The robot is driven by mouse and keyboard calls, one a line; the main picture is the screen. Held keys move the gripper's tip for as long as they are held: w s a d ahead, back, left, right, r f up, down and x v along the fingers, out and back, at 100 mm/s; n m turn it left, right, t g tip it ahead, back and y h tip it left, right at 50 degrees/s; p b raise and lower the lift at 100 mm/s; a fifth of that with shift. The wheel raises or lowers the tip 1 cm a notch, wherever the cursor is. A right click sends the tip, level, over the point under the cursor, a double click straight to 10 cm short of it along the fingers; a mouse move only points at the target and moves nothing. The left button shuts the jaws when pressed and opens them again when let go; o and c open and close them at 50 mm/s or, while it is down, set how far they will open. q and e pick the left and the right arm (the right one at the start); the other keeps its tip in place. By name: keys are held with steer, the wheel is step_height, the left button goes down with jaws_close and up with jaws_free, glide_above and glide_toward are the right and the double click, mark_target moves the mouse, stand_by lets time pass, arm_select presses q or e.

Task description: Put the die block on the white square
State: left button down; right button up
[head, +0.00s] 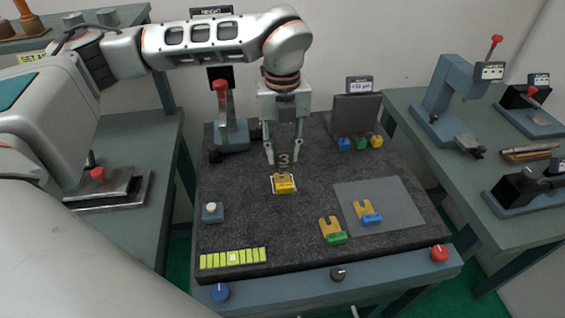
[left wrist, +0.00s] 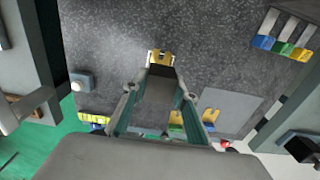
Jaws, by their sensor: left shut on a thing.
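My left gripper (head: 283,152) hangs fingers down over the middle of the dark granite plate, shut on a grey block marked "3" (head: 284,159), which looks like the die block. In the left wrist view the grey block (left wrist: 158,88) stands between the two fingers. Just below and in front of it, a yellow notched piece (head: 285,184) lies inside a white square outline (head: 295,190). The yellow piece covers most of that square. The gap between block and yellow piece is hard to judge. My right gripper is not in view.
A grey mat (head: 400,196) carries a yellow-and-blue piece (head: 370,217); a yellow-and-green piece (head: 333,233) is at its left edge. A button box (head: 212,212), a yellow-green tile strip (head: 215,260) and a red-topped lever stand (head: 228,130) are on the plate. Blue, green and yellow blocks (head: 360,143) sit at back right.

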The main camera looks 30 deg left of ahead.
mark_target(283, 163)
arm_select(q)
steer(key=shift+f, duration=2.05)
steer(key=shift+f, duration=0.4)
steer(key=shift+f+b, duration=0.25)
steer(key=shift+b, duration=0.1)
steer(key=c, duration=1.6)
jaws_free()
step_height(283, 163, up, 13)
steer(key=shift+r, duration=0.15)
